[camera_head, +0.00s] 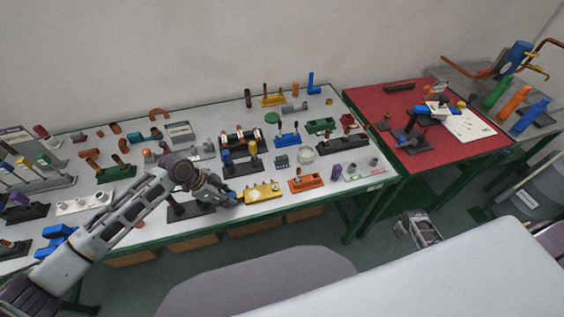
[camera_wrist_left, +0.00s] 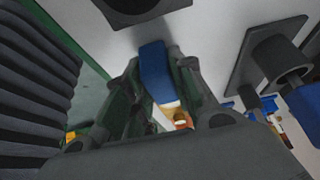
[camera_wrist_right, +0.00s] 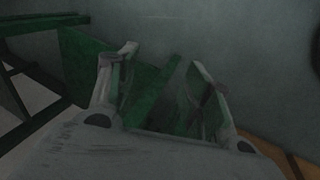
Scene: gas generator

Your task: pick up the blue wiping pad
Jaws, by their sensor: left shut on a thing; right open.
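The blue wiping pad (camera_wrist_left: 153,68) is a dark blue block between the fingers of my left gripper (camera_wrist_left: 156,82) in the left wrist view. My left gripper is shut on it. In the head view my left gripper (camera_head: 229,196) is low over the front edge of the white table, and only a small bit of blue shows at its fingertips. I cannot tell whether the pad touches the table. My right gripper (camera_head: 407,222) is open and empty, off the table over the floor. Its spread fingers also show in the right wrist view (camera_wrist_right: 160,62).
A yellow block (camera_head: 263,192) lies just right of my left gripper. A dark flat base (camera_head: 190,211) is just left of it. The white table (camera_head: 215,229) is crowded with fixtures. A red table (camera_head: 440,152) adjoins at right. A grey rounded surface (camera_head: 265,282) is in front.

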